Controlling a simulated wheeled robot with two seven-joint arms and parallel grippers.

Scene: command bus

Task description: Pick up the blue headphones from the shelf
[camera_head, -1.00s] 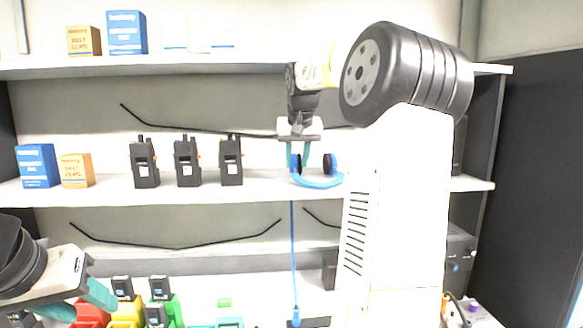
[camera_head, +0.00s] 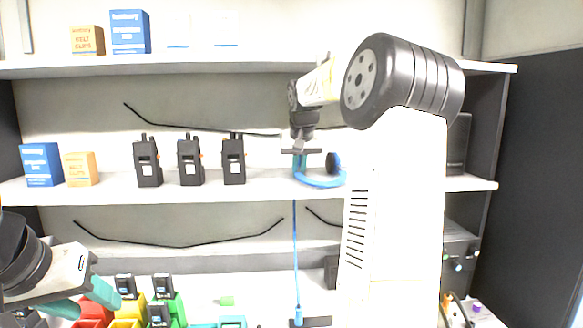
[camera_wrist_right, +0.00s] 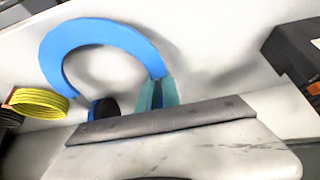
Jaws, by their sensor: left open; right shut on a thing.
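The blue headphones (camera_head: 322,182) lie on the middle shelf (camera_head: 420,187), with the blue band toward the shelf's front edge and a black ear pad showing. My right gripper (camera_head: 299,168) reaches in from above and is shut on the left end of the headphones. In the right wrist view the headphones' blue band (camera_wrist_right: 88,36) arcs up from the teal fingertips (camera_wrist_right: 157,93), which close on one end of it. The gripped ear cup is mostly hidden. My left gripper (camera_head: 92,302) is open and empty at the lower left, in front of the bins.
Several black radios (camera_head: 190,162) stand on the middle shelf left of the headphones. Boxes (camera_head: 41,164) stand at its left end. The upper shelf (camera_head: 250,67) lies above my right wrist. A blue cable (camera_head: 295,250) hangs below the shelf. Colored bins (camera_head: 130,308) hold radios below.

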